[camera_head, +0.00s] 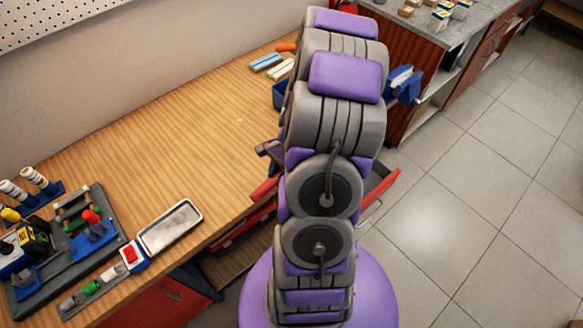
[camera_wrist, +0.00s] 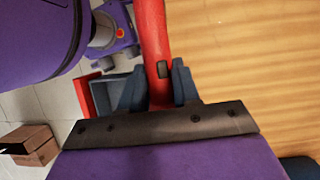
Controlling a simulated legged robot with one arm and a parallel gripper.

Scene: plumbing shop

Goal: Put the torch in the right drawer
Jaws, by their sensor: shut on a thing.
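The torch (camera_wrist: 154,40) is a long red tube with a small dark switch patch. In the wrist view it stands between the blue-grey fingers of my gripper (camera_wrist: 158,88), which is shut on it. In the head view my arm hides most of the gripper; a red piece (camera_head: 264,189), which looks like the torch's end, shows left of the arm near the bench edge. A pulled-out red drawer (camera_head: 382,190) with a metal handle shows right of my arm. In the wrist view an open red-fronted drawer with a grey inside (camera_wrist: 116,88) lies left of the torch.
The wooden bench (camera_head: 190,130) is largely bare in its middle. Blue and cream bars (camera_head: 268,62) lie farther back. A grey-topped counter (camera_head: 455,30) stands beyond; tiled floor (camera_head: 480,200) is clear.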

